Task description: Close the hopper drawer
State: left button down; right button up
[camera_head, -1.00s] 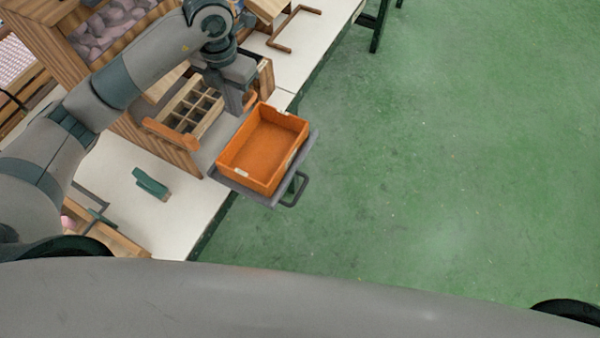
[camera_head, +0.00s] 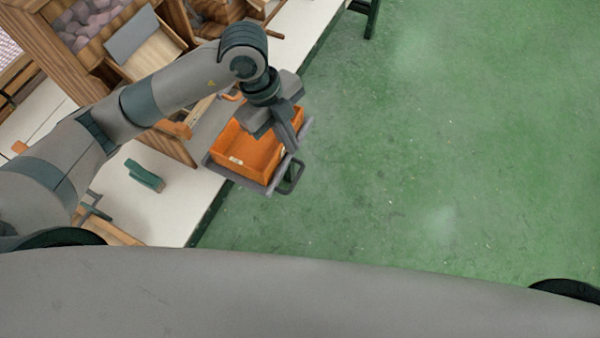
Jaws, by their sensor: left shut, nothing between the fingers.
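The hopper drawer is a grey sliding tray (camera_head: 222,171) pulled out past the table's edge, with a dark loop handle (camera_head: 291,178) at its outer end. An orange bin (camera_head: 236,160) sits on it. My left gripper (camera_head: 293,146) is shut and empty, over the outer side of the bin close to the drawer's front edge. I cannot tell whether it touches the bin or the drawer. The gripper and wrist hide part of the bin. My right gripper is not in view.
The wooden hopper unit (camera_head: 88,83) with grey stones stands on the white table (camera_head: 150,212) at the upper left. A green-handled tool (camera_head: 144,176) lies on the table. Green floor (camera_head: 430,150) on the right is clear.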

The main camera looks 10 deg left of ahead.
aim_at(299, 175)
pick_arm(q)
jog(key=s+d+n, duration=0.3)
jog(key=shift+f+n+g+h, duration=0.1)
jog(key=shift+n+g+h, duration=0.2)
jog(key=shift+h, duration=0.1)
jog(key=shift+f, duration=0.1)
notch_tip(299, 175, down, 10)
jog(key=p, duration=0.3)
jog(key=shift+a+p, duration=0.25)
jog(key=shift+p, duration=0.05)
jog(key=shift+w, duration=0.1)
dwell(0.4)
